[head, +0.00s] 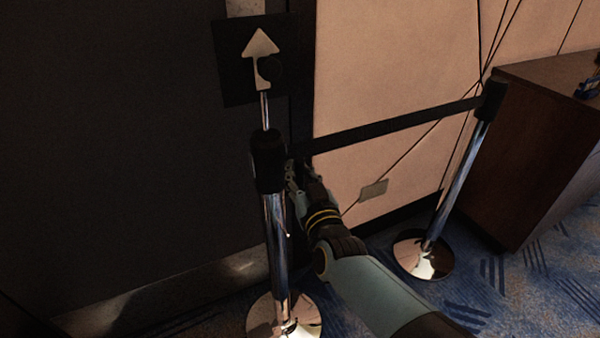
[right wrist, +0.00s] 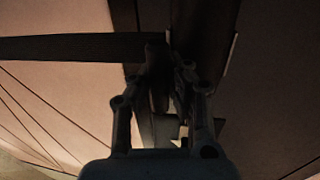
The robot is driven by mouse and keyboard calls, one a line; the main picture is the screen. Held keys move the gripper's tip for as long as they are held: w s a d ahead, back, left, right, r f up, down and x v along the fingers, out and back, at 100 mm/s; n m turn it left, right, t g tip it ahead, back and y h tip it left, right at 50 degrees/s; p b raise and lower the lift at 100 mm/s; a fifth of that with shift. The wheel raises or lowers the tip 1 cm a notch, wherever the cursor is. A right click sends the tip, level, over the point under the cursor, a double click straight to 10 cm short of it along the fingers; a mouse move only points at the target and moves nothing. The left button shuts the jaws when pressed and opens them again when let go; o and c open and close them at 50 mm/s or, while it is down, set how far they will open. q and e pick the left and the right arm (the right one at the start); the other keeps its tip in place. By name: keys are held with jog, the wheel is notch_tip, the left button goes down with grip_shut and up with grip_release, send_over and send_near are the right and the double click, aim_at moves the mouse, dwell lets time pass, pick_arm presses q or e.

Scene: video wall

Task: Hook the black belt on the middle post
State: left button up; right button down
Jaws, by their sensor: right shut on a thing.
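The black belt (head: 395,124) runs taut from the black head of the right-hand post (head: 460,180) to my right gripper (head: 302,172). The middle post (head: 275,235) stands upright, chrome with a black head (head: 267,160) and a round base. My right gripper is shut on the belt's end, just right of that head. I cannot tell whether the belt end touches the head. In the right wrist view the belt (right wrist: 70,48) comes in from the left to my gripper's fingertips (right wrist: 168,60); the dark end between the fingers is hard to make out. My left gripper is not in view.
A dark wall panel (head: 110,130) fills the left. A wooden cabinet (head: 550,130) stands at the right. Blue patterned carpet (head: 490,290) shows at the lower right.

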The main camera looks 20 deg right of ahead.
jog(key=c, duration=1.4)
grip_release()
jog(key=shift+s+a+f, duration=0.1)
jog(key=shift+a, duration=0.15)
pick_arm(q)
jog(key=shift+a, duration=0.4)
pick_arm(e)
jog(key=shift+o, duration=1)
pick_arm(q)
jog(key=shift+d, duration=0.1)
pick_arm(e)
jog(key=s, duration=0.7)
jog(key=shift+s+a, duration=0.2)
jog(key=shift+a, duration=0.05)
